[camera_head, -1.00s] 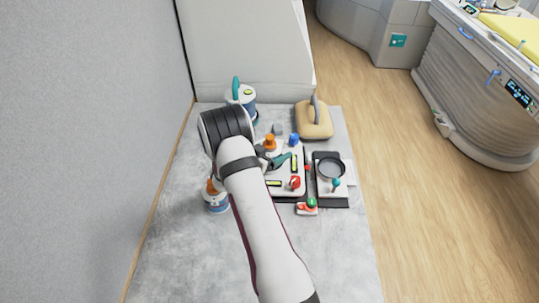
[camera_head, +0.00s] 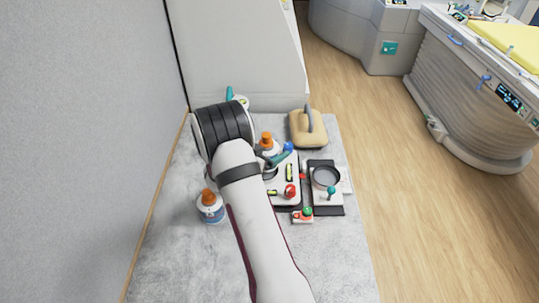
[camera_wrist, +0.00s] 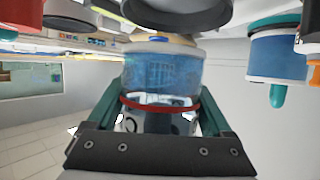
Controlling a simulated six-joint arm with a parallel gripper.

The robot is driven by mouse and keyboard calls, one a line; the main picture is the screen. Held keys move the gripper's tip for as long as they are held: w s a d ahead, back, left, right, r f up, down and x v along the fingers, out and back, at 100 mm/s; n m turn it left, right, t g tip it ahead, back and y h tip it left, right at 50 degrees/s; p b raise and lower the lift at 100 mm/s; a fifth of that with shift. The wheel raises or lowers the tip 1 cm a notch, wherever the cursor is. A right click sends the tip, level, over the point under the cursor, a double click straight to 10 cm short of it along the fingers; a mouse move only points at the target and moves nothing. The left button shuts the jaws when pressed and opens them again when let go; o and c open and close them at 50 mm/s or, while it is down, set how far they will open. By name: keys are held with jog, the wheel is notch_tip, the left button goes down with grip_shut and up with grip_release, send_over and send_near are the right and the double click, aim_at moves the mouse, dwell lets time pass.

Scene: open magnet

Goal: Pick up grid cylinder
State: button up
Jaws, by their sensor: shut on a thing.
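In the wrist view the grid cylinder (camera_wrist: 163,75) is a blue, clear-bodied cylinder with a faint grid pattern and a red ring near its gripped end. My gripper (camera_wrist: 158,118) is shut on it, with teal fingers on both sides. In the head view an orange-topped, white-bodied piece (camera_head: 267,139), which seems to be the held cylinder, shows beside my wrist, above the back of the tray (camera_head: 291,198). My arm hides most of the gripper and the cylinder's lower part there.
An orange-topped blue bottle (camera_head: 211,207) stands left of my arm. A teal-handled container (camera_head: 240,102) is behind my wrist, a tan handled block (camera_head: 307,129) at the back right. A dark-ringed device (camera_head: 326,178) stands right of the tray. The front right floor is clear.

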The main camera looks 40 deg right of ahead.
jog(key=s+d+r, duration=0.4)
jog(key=s+r, duration=0.3)
jog(key=s, duration=0.3)
jog(key=s+d+r+n+t+y, duration=0.1)
jog(key=d+n+t, duration=0.1)
jog(key=d, duration=0.2)
jog(key=s+d+r+n+t, duration=0.2)
jog(key=d, duration=0.3)
jog(key=s+a+f+n+t+y, duration=0.1)
jog(key=s+f+n+t+y, duration=0.35)
jog(key=s, duration=0.55)
send_over(323, 172)
jog(key=shift+n, duration=0.35)
jog(key=f, duration=0.6)
jog(key=shift+s+a+f, duration=0.1)
jog(key=shift+s+f, duration=0.2)
jog(key=shift+s, duration=0.1)
jog(key=f, duration=0.3)
jog(key=shift+w+f, duration=0.35)
jog(key=shift+f, duration=0.4)
jog(key=shift+f, duration=0.25)
